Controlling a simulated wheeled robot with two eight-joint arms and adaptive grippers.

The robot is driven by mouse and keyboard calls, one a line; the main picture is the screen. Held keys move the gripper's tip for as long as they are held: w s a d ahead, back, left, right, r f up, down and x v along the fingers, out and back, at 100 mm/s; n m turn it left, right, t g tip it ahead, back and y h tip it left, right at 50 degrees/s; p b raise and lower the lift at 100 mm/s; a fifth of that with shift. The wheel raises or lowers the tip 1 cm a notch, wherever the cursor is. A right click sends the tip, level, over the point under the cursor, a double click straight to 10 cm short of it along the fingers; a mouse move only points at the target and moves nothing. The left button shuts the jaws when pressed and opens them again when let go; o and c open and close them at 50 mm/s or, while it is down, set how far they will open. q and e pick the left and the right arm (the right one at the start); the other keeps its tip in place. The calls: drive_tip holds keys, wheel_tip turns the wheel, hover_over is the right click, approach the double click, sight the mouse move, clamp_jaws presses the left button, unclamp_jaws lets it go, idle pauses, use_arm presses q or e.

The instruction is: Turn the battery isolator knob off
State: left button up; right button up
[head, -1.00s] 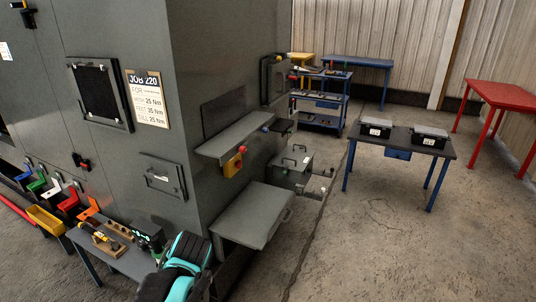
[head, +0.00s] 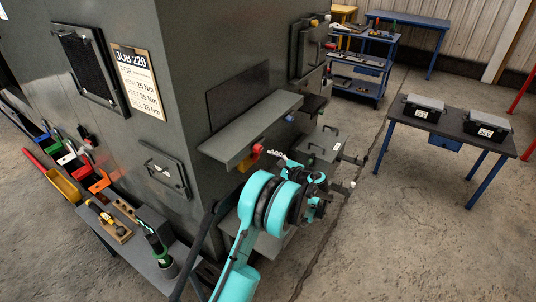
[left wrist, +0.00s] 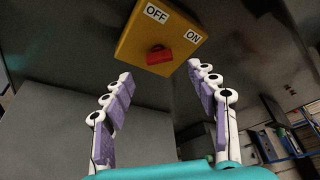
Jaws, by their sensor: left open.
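The isolator is a yellow box (left wrist: 162,38) with a red knob (left wrist: 158,54) on its face. White labels read OFF at the upper left and ON at the right. I cannot clearly tell which label the knob points to. In the head view the red knob (head: 257,148) shows under a grey ledge, with the box partly hidden by my arm. My left gripper (left wrist: 160,72) is open and empty. Its two purple-padded fingers point at the box, apart from the knob, which appears beyond and between the tips. My right gripper is not in view.
A grey ledge (head: 250,128) juts out above the isolator from the grey enclosure (head: 205,75). A small bench (head: 140,240) with tools stands at the lower left. A dark table (head: 450,133) with two cases stands at the right. The floor between is clear.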

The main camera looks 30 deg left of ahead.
sight(257, 158)
use_arm(q)
drive_tip(key=b+x, duration=0.1)
drive_tip(key=x, duration=0.4)
drive_tip(key=shift+a+f, duration=0.25)
drive_tip(key=shift+a, duration=0.05)
drive_tip(key=shift+w+a+b, duration=0.25)
drive_tip(key=shift+a+b, duration=0.05)
drive_tip(key=shift+a, duration=0.25)
drive_tip(key=c, duration=1.2)
